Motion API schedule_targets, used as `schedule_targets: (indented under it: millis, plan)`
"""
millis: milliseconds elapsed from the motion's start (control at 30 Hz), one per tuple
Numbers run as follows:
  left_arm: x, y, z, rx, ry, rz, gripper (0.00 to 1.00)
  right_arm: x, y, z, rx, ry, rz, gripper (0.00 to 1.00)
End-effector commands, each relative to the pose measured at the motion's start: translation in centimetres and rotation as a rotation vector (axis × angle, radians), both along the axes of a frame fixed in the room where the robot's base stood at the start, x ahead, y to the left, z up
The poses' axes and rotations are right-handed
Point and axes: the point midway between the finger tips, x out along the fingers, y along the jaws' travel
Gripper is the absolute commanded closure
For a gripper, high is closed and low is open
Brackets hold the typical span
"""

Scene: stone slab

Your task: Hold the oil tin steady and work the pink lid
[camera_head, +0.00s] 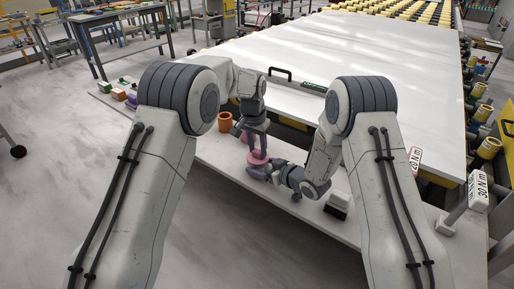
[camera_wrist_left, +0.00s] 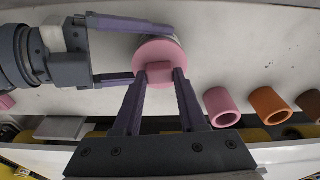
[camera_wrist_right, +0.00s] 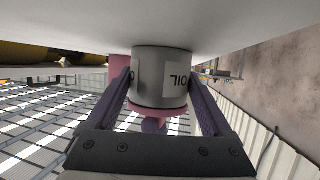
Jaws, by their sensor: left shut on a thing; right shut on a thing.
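The oil tin is a grey cylinder (camera_wrist_right: 160,82) with a white label reading OIL, upside down in the right wrist view. Its round pink lid (camera_wrist_left: 160,52) has a raised block-like knob (camera_wrist_left: 160,72) and sits on the tin. It also shows in the head view (camera_head: 257,158). My right gripper (camera_wrist_right: 160,92) is shut on the tin's body, one finger on each side. My left gripper (camera_wrist_left: 160,75) comes from above and is shut on the lid's knob. In the head view the grippers hide most of the tin.
A pink hollow cylinder (camera_wrist_left: 221,107) and an orange one (camera_wrist_left: 268,104) stand close by on the pale ledge; the orange one shows in the head view (camera_head: 225,122). The large white slab (camera_head: 370,60) lies behind, with a black handle (camera_head: 280,72).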

Motion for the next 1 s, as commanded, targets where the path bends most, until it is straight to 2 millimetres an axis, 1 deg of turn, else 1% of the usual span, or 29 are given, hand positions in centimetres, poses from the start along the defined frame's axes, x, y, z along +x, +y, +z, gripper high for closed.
schedule_targets:
  millis: [167, 1000]
  plan:
    - [0.1, 0.0, 0.5, 0.000, -0.002, 0.000, 1.00, 0.0, 0.0, 0.1, 0.000, -0.001, -0.001, 1.00]
    - [0.1, 0.0, 7.2, -0.001, -0.003, 0.000, 1.00, 0.0, 0.0, 0.1, 0.000, -0.001, -0.001, 1.00]
